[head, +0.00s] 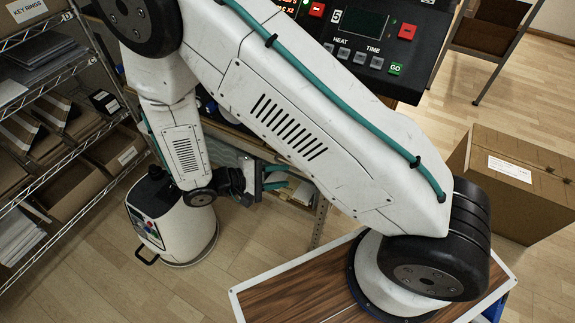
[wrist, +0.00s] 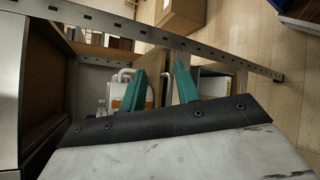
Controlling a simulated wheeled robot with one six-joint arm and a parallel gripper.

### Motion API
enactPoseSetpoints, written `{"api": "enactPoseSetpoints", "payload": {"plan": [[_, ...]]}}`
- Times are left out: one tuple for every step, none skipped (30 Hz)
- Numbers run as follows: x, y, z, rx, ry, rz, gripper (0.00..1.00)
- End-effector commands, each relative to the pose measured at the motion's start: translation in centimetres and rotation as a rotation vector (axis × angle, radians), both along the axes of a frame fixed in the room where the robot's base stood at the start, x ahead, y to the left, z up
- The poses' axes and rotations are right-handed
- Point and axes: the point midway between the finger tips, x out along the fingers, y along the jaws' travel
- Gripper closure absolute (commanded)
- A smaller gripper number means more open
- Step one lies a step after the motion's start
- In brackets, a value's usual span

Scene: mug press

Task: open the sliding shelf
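My gripper (head: 282,177) reaches rightward under the workbench in the head view, with its teal fingers partly against the clutter there. In the wrist view the two teal fingers of my gripper (wrist: 160,68) stand apart. A thin brown board (wrist: 156,62) shows edge-on in the gap between them; I cannot tell whether they touch it or whether it belongs to the sliding shelf. The press's control panel (head: 372,40), with HEAT, TIME and GO buttons, is above. My arm hides much of the bench, and I cannot clearly make out the sliding shelf.
A perforated metal post (wrist: 215,52) crosses close beyond the fingers. A white drum-shaped machine (head: 172,228) stands on the floor at left, beside a wire rack (head: 62,75) of boxes. A cardboard box (head: 515,180) is at right.

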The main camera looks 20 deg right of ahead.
Motion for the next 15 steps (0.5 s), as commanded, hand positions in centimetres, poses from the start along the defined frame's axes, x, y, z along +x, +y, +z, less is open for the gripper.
{"api": "enactPoseSetpoints", "payload": {"plan": [[0.5, 0.3, -2.0, -0.04, -0.047, 0.048, 0.68], [1.1, 0.5, -2.8, -0.057, -0.088, 0.075, 0.68], [1.8, 0.7, -3.9, -0.075, -0.155, 0.11, 0.68], [2.4, 0.9, -4.5, -0.081, -0.211, 0.132, 0.68], [3.0, 1.1, -4.8, -0.084, -0.263, 0.147, 0.68], [3.7, 1.3, -5.0, -0.082, -0.326, 0.16, 0.68], [4.1, 1.5, -5.0, -0.08, -0.366, 0.167, 0.68], [4.4, 1.6, -5.0, -0.077, -0.401, 0.169, 0.68], [4.7, 1.6, -5.0, -0.074, -0.437, 0.17, 0.68], [4.8, 1.6, -5.0, -0.072, -0.457, 0.169, 0.68], [4.9, 1.5, -4.9, -0.071, -0.473, 0.167, 0.68], [5.0, 1.3, -5.0, -0.071, -0.486, 0.164, 0.68], [5.0, 1.1, -5.0, -0.07, -0.493, 0.163, 0.68], [5.1, 0.8, -5.0, -0.07, -0.494, 0.162, 0.68], [5.2, 0.3, -5.1, -0.071, -0.495, 0.161, 0.68]]}}
